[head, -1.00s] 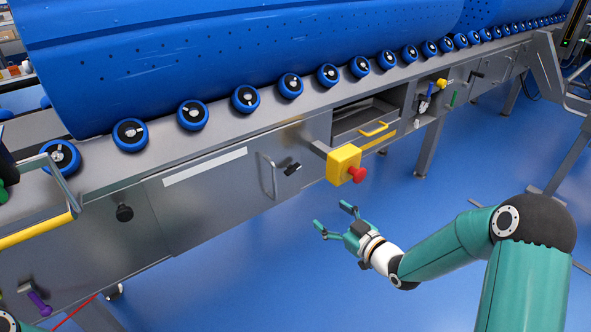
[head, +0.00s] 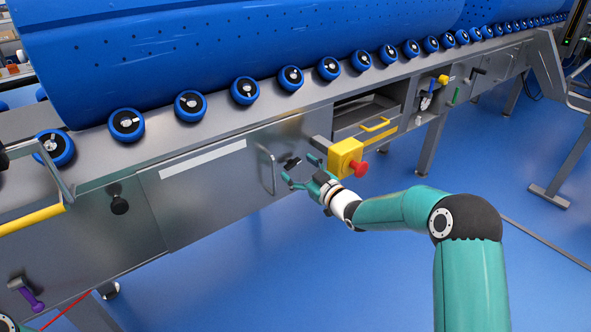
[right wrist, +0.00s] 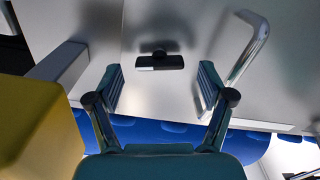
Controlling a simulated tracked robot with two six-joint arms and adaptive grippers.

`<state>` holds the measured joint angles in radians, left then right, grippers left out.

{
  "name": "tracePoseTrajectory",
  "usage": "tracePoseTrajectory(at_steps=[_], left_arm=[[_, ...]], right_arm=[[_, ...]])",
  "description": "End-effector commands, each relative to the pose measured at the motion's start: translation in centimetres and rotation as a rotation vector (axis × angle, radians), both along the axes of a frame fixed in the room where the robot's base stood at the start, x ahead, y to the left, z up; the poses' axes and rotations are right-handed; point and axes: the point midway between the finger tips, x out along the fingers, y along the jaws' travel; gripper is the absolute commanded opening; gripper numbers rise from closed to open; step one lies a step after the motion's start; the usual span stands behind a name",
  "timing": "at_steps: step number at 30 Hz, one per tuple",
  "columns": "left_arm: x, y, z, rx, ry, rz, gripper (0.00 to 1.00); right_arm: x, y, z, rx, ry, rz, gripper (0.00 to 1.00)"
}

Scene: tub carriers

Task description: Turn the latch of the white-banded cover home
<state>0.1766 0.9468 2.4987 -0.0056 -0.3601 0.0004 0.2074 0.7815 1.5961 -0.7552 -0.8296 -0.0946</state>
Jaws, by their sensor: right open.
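The white-banded cover (head: 225,188) is a grey metal panel with a white strip (head: 202,158) near its top and a bar handle (head: 267,170) at its right side. Its black latch (head: 292,163) sits right of the handle. In the right wrist view the latch (right wrist: 159,62) lies crosswise, just beyond and between the fingertips. My right gripper (head: 300,168) is open and empty, in front of the latch; its two fingers (right wrist: 160,78) also show in the right wrist view, apart from the latch. My left gripper is not in view.
A yellow box with a red button (head: 347,159) stands out close beside my right gripper; its yellow side (right wrist: 35,125) fills the left of the wrist view. Blue floor in front is free.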

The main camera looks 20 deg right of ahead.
Motion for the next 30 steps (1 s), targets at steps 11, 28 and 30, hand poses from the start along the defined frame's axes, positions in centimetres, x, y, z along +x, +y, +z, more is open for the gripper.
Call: tracePoseTrajectory(at_steps=[11, 28, 30], left_arm=[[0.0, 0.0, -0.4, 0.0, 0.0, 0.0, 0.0], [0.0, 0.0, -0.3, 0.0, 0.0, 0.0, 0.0], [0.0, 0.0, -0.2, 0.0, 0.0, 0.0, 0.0]], right_arm=[[1.6, 0.6, 0.0, 0.001, 0.0, 0.0, 0.8], [1.6, 0.7, 0.0, 0.004, 0.002, 0.001, 0.2], [1.6, 0.7, 0.1, 0.025, 0.01, 0.002, 0.2]])
